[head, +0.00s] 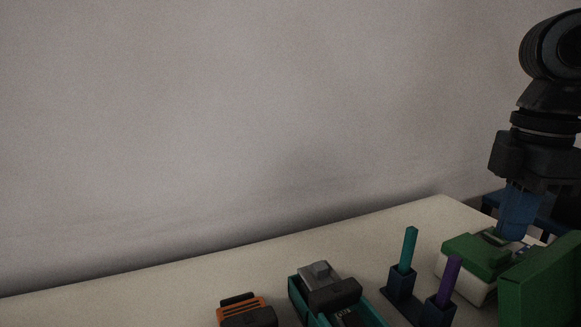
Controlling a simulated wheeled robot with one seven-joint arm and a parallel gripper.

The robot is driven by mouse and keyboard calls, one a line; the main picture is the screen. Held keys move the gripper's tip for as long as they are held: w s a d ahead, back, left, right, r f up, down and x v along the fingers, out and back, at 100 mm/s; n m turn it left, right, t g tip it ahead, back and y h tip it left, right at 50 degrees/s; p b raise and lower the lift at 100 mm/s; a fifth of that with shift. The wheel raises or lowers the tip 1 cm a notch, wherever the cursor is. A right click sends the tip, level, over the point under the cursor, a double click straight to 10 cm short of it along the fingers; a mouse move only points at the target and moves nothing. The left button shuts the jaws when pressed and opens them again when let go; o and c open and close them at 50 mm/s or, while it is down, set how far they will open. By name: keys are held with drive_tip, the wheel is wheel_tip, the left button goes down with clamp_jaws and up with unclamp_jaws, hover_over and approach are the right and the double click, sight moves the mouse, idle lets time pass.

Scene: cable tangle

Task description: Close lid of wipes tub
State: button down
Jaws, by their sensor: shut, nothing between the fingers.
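The wipes tub (462,282), with a white body and a green top, stands at the right of the table in the head view. A large green panel (543,287) rises at the tub's right, nearer the camera. I cannot tell whether it is the tub's raised lid or a separate thing. My gripper (512,232) points down over the tub's top, shut and empty, with blue fingers. Its tips are close to the green top; contact is unclear. The panel hides the tub's right part.
Left of the tub, a teal stick (408,250) and a purple stick (450,281) stand in dark blue holders. A teal tray (297,293) holding grey and dark items and an orange-and-black item (245,312) lie farther left. The table's back left (130,285) is clear.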

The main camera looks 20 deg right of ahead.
drive_tip(key=shift+f, duration=0.75)
drive_tip(key=shift+s, duration=0.15)
drive_tip(key=s+r+p, duration=0.1)
drive_tip(key=s+p, duration=0.1)
drive_tip(key=s, duration=0.8)
drive_tip(key=shift+s+d+p, duration=0.2)
drive_tip(key=shift+s+p, duration=0.15)
idle(1.4)
idle(0.4)
wheel_tip(320, 180, up, 6)
drive_tip(key=p, duration=0.6)
idle(0.3)
